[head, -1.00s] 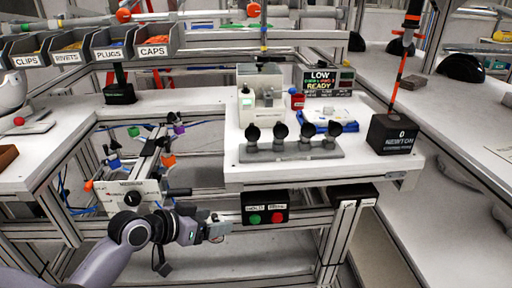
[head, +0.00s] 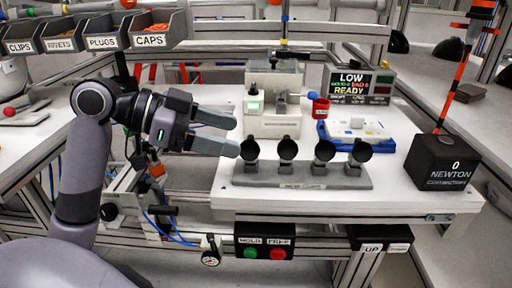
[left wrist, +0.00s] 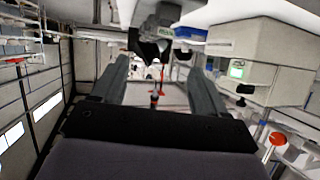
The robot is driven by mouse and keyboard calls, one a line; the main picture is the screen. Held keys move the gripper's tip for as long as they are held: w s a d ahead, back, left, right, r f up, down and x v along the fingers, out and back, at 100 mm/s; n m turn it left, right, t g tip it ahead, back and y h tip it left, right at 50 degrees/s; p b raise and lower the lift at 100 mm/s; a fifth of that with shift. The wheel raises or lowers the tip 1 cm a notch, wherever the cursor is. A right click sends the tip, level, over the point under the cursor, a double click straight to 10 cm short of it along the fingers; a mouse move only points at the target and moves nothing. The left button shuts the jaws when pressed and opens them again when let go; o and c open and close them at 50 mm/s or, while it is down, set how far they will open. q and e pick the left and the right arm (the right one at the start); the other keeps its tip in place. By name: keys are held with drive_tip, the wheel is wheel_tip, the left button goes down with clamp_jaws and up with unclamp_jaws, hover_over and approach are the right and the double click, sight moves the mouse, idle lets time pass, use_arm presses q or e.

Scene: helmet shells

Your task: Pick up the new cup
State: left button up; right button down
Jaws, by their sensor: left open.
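Several black cups stand in a row on a grey rack at the front of the white bench. The leftmost cup (head: 249,150) is closest to my left gripper. My left gripper (head: 233,135) is open and empty, its two fingers pointing right, with the tips just left of that cup and apparently apart from it. In the left wrist view, a black cup (left wrist: 152,48) shows at the top between the open fingers (left wrist: 158,80). The grey rack (head: 300,178) has a small label on its front, too small to read surely. My right gripper is not in view.
A grey-white machine (head: 273,100) stands behind the rack. A small red container (head: 320,107), a blue tray (head: 328,135) and a sign (head: 362,86) reading "LOW" and "READY" are to its right. A black block marked "NEWTON" (head: 441,163) stands at the right end. Labelled bins (head: 158,28) hang at upper left.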

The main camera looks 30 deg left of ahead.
sight(252, 143)
use_arm(q)
drive_tip(key=shift+w+d+f, duration=0.15)
drive_tip(key=shift+d+f, duration=0.05)
drive_tip(key=shift+d, duration=0.2)
drive_tip(key=x, duration=0.4)
drive_tip(key=shift+s+d+f, duration=0.15)
drive_tip(key=shift+s+f, duration=0.1)
drive_tip(key=shift+f, duration=0.15)
drive_tip(key=shift+w+d+f, duration=0.2)
drive_tip(key=shift+w+d, duration=0.05)
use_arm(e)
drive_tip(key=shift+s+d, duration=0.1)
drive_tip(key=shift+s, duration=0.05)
use_arm(q)
drive_tip(key=c, duration=1.1)
drive_tip(key=shift+r, duration=0.1)
